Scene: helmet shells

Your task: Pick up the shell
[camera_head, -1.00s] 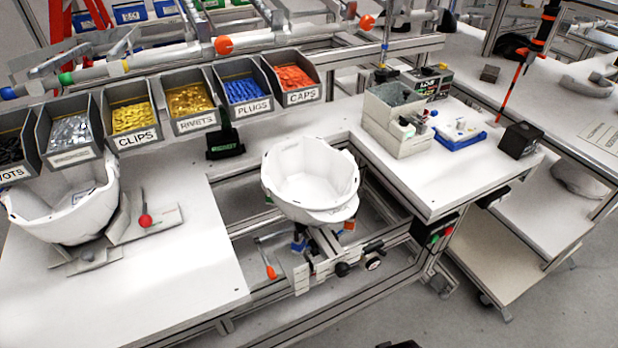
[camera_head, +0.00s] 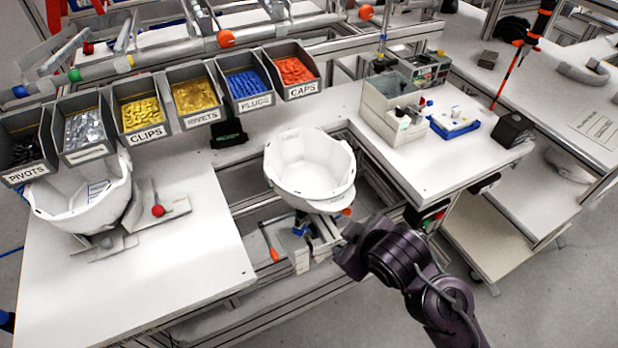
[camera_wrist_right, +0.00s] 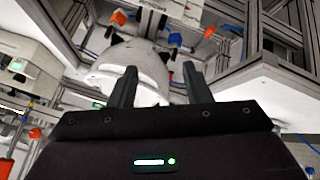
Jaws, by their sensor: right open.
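A white helmet shell (camera_head: 308,168) sits open side up on a clamp stand in the gap between the tables. A second white shell (camera_head: 80,205) rests on a grey holder on the left table. My right arm comes in from the lower right in the head view, its end just below and right of the middle shell. In the right wrist view my right gripper (camera_wrist_right: 160,85) is open and empty, with a white shell (camera_wrist_right: 125,58) ahead of and partly between its fingers. Its fingertips are not clearly visible in the head view. My left gripper is not in view.
Part bins labelled pivots, clips, rivets, plugs and caps (camera_head: 295,76) line the back. The stand has an orange-handled lever (camera_head: 272,250). A grey box (camera_head: 393,110) and a blue tray (camera_head: 455,122) stand on the right table. The left table's front (camera_head: 190,265) is clear.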

